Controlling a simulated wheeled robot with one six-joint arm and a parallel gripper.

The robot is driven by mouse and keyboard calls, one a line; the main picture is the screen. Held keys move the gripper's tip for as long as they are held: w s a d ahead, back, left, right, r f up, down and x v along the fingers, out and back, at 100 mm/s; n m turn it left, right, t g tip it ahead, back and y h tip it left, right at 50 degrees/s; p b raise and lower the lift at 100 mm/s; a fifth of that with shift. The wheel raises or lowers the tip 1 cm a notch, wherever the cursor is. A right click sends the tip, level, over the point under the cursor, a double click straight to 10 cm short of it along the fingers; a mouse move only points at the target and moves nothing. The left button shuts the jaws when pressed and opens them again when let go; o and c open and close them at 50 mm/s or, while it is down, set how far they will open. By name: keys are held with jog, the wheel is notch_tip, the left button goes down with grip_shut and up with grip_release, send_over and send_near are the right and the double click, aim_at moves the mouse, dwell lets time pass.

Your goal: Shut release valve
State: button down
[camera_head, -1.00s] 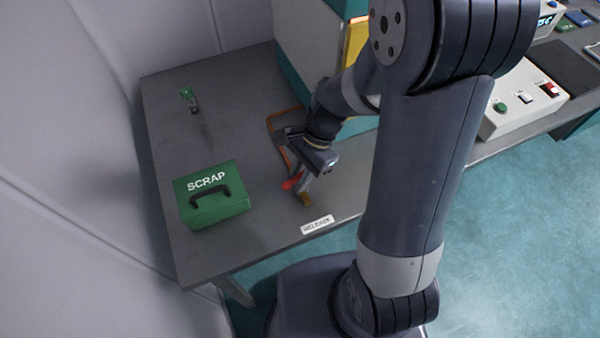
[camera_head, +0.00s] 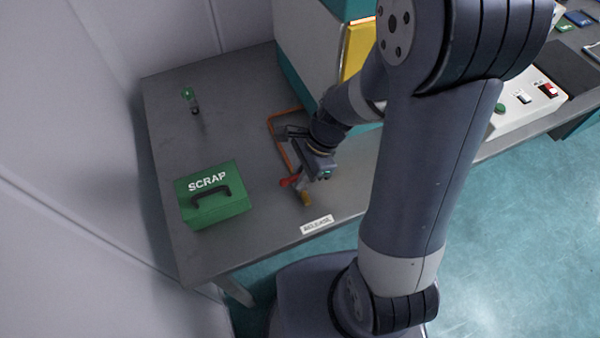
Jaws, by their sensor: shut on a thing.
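The release valve (camera_head: 306,198) has a brass body at the end of a copper pipe (camera_head: 284,152), near the front edge of the table. Its red handle (camera_head: 287,183) sticks out to the left of my gripper. My gripper (camera_head: 304,181) reaches down over the valve and is shut on the red handle. The fingers and wrist hide part of the handle and of the valve body. A white label (camera_head: 317,225) reading RELEASE lies on the table edge just in front of the valve.
A green SCRAP box (camera_head: 215,205) with a black handle stands left of the valve. A small green-handled item (camera_head: 190,97) is at the back left. The teal and grey machine (camera_head: 312,50) stands behind. A white control box (camera_head: 525,105) is at the right. The table's left middle is clear.

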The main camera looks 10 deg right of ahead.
jog(key=c, duration=1.5)
grip_release()
jog(key=shift+r, duration=0.1)
jog(key=v, duration=1)
jog(key=shift+d+r, duration=0.15)
jog(key=shift+r, duration=0.15)
jog(key=x, duration=1.1)
jog(key=shift+f, duration=0.1)
jog(key=shift+w+n+g, duration=0.1)
jog(key=shift+n+g, duration=0.2)
jog(key=shift+n, duration=0.5)
